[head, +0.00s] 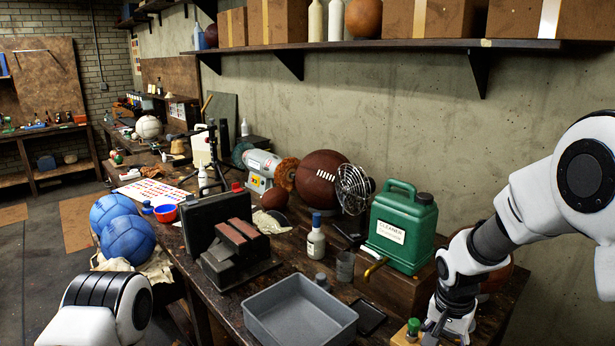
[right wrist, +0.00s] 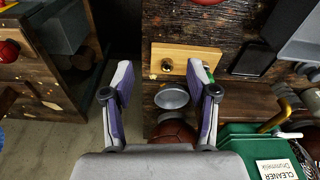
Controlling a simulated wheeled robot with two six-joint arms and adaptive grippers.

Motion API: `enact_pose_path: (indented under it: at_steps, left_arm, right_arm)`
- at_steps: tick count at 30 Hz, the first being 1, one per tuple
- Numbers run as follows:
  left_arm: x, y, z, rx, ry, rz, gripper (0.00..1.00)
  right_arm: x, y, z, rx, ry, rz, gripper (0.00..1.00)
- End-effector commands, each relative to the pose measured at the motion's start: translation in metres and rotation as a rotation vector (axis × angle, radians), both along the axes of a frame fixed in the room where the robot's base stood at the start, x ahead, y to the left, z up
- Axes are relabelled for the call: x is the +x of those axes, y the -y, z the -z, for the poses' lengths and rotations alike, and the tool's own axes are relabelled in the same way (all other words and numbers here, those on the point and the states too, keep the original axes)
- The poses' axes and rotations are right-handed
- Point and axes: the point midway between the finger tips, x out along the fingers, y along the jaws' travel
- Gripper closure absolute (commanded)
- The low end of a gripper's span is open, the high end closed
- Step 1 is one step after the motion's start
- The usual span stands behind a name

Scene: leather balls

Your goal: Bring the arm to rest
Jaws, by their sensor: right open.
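My right arm (head: 500,240) comes in from the right in the head view and points down at the table's front right. Its gripper (right wrist: 160,85) is open in the right wrist view, with its two fingers wide apart and nothing between them. A light wooden block (right wrist: 185,62) lies below, near the right finger. In the head view a small green-topped piece (head: 413,326) shows beside the right wrist. My left arm (head: 100,312) shows only as a rounded white link at the bottom left. Its gripper is out of view.
A green cleaner can (head: 401,228) stands close to the right arm. A grey tray (head: 300,312) lies at the table's front. A white bottle (head: 316,241), dark ball (head: 322,178), fan (head: 354,188) and blue balls (head: 127,241) are around. A shelf (head: 400,44) runs along the wall.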

Motion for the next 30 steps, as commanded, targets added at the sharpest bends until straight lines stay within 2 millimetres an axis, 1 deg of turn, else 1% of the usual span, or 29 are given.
enact_pose_path:
  at_steps: [1,5,8,11,14,17,18,20,21,23,24,26,27,28,29,30]
  left_arm:
    - [0.0,0.0,0.003,0.0,0.0,0.0,0.46]
    - [0.001,0.0,0.006,0.0,0.002,0.0,0.46]
    - [0.001,0.0,0.008,0.0,0.002,0.0,0.46]
    - [0.001,0.0,0.011,0.0,0.002,0.0,0.46]
    - [0.001,0.0,0.014,0.0,0.002,0.0,0.46]
    - [0.001,0.0,0.017,0.0,0.001,0.0,0.46]
    - [0.0,0.0,0.019,0.0,0.001,0.0,0.46]
    - [0.0,0.0,0.022,0.0,0.001,0.0,0.46]
    - [0.0,0.0,0.025,0.0,0.001,0.0,0.46]
    - [0.001,0.0,0.028,0.0,0.001,0.0,0.46]
    - [0.001,0.0,0.031,0.0,0.001,0.0,0.46]
    - [0.001,0.0,0.034,0.0,0.001,0.0,0.46]
    - [0.001,0.0,0.035,0.0,0.001,0.0,0.46]
    - [0.001,0.0,0.035,0.0,0.001,0.0,0.46]
    - [0.001,0.0,0.035,0.0,0.001,0.0,0.46]
    - [0.001,0.0,0.033,0.0,0.001,0.0,0.46]
  right_arm:
    - [-0.004,0.0,0.014,0.0,-0.024,0.0,0.42]
    - [-0.017,0.0,0.048,0.002,-0.087,0.001,0.42]
    - [-0.032,0.001,0.075,0.003,-0.144,0.003,0.42]
    - [-0.054,0.001,0.103,0.006,-0.215,0.005,0.42]
    - [-0.082,0.0,0.134,0.012,-0.292,0.01,0.42]
    - [-0.117,-0.002,0.169,0.022,-0.367,0.012,0.42]
    - [-0.136,-0.003,0.186,0.031,-0.398,0.005,0.42]
    - [-0.167,-0.005,0.213,0.047,-0.443,-0.01,0.42]
    - [-0.192,-0.007,0.232,0.062,-0.473,-0.029,0.42]
    - [-0.234,-0.011,0.259,0.089,-0.506,-0.071,0.42]
    - [-0.264,-0.014,0.276,0.11,-0.52,-0.111,0.42]
    - [-0.308,-0.017,0.294,0.14,-0.511,-0.193,0.42]
    - [-0.329,-0.019,0.299,0.151,-0.481,-0.259,0.42]
    - [-0.337,-0.019,0.3,0.152,-0.447,-0.308,0.42]
    - [-0.339,-0.019,0.299,0.149,-0.406,-0.358,0.42]
    - [-0.334,-0.018,0.295,0.136,-0.339,-0.423,0.42]
